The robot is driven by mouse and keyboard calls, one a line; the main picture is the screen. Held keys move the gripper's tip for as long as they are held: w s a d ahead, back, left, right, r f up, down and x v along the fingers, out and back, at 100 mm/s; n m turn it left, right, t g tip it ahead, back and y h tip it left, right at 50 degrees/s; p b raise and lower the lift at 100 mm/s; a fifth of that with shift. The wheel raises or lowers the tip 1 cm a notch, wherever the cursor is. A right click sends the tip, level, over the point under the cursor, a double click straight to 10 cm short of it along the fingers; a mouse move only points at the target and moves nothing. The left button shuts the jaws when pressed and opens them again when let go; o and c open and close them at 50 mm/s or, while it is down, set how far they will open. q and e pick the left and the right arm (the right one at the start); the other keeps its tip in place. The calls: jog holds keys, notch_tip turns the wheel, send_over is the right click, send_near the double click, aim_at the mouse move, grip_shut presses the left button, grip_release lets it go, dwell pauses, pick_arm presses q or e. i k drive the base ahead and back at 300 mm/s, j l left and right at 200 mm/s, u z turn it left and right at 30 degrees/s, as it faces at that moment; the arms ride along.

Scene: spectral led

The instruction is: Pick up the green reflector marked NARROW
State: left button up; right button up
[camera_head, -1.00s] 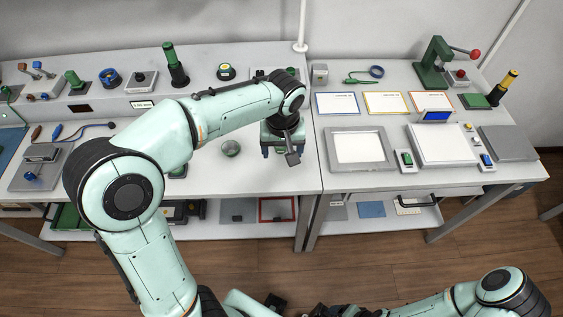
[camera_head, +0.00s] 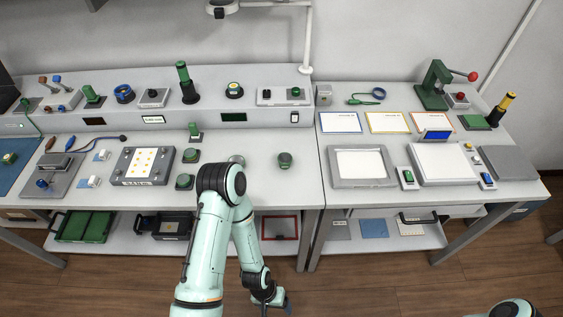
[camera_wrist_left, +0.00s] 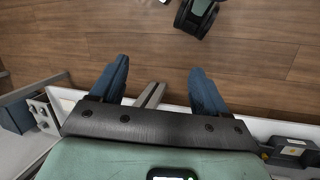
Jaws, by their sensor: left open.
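Several small green round pieces stand on the left worktop. A green cup-like one (camera_head: 285,160) is right of my left arm, and two squat ones (camera_head: 185,181) (camera_head: 191,155) are left of it. A greyish round piece (camera_head: 236,160) is partly hidden behind the arm. I cannot read NARROW on any of them. My left gripper (camera_head: 272,299) hangs low in front of the worktop, clear of all of these. My right gripper is out of view.
A dotted panel (camera_head: 145,165) and small tools lie left on the worktop. A raised back shelf (camera_head: 225,105) holds several fixtures. The right table carries a framed tray (camera_head: 361,182) and a white panel (camera_head: 444,167). The lower shelf holds green bins (camera_head: 83,227).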

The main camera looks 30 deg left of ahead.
aim_at(286, 157)
jog(key=u, duration=0.4)
jog(key=k+j+u, duration=0.1)
jog(key=u, duration=0.35)
jog(key=k+u, duration=0.1)
jog(key=u, duration=0.3)
